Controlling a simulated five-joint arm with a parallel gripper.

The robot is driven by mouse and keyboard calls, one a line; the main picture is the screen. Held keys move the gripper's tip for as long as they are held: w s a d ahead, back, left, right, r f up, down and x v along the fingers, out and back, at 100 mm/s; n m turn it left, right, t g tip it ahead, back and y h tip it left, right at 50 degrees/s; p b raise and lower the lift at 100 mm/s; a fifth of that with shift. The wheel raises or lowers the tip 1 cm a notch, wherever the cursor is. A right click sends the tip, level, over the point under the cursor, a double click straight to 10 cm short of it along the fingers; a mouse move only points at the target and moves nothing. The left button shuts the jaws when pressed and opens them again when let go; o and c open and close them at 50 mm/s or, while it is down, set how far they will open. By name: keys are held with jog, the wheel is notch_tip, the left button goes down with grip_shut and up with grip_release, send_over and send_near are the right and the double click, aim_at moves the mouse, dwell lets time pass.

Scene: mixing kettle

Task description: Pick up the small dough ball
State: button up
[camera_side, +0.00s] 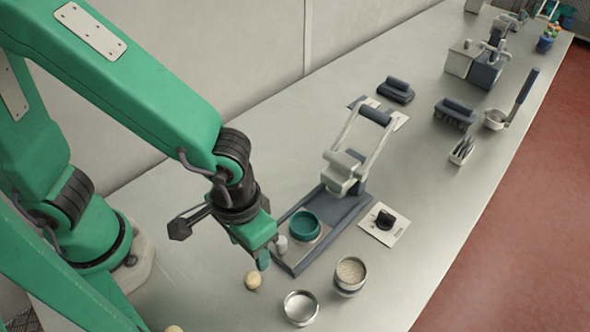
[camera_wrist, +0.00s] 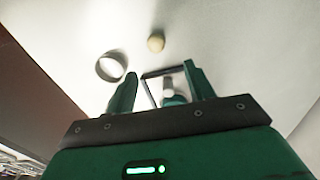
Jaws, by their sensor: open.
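A pale dough ball (camera_side: 253,281) rests on the steel worktop in the side view, close below my gripper (camera_side: 268,256). A second pale ball (camera_side: 173,329) is partly cut off by the bottom edge, so I cannot compare their sizes fully. In the wrist view one dough ball (camera_wrist: 156,43) lies beyond the fingertips, roughly centred between them. My gripper (camera_wrist: 160,70) is open there, its two green fingers apart and not touching the ball. A small whitish cylinder (camera_wrist: 168,90) shows between the fingers, at the corner of a framed base.
A hand press (camera_side: 345,175) stands right of my gripper, with a teal ring cup (camera_side: 305,225) on its base. An empty metal tin (camera_side: 300,308) and a tin of grains (camera_side: 350,275) stand at the front.

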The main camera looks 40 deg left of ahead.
aim_at(253, 281)
jog(key=shift+s+d+f, duration=0.15)
jog(key=shift+s+f, duration=0.05)
jog(key=shift+f, duration=0.65)
jog(key=shift+s+d+f, duration=0.15)
jog(key=shift+s+f, duration=0.05)
jog(key=shift+f, duration=0.65)
jog(key=shift+f, duration=2.6)
jog(key=c, duration=1)
jog(key=shift+r, duration=0.1)
jog(key=shift+r, duration=4.9)
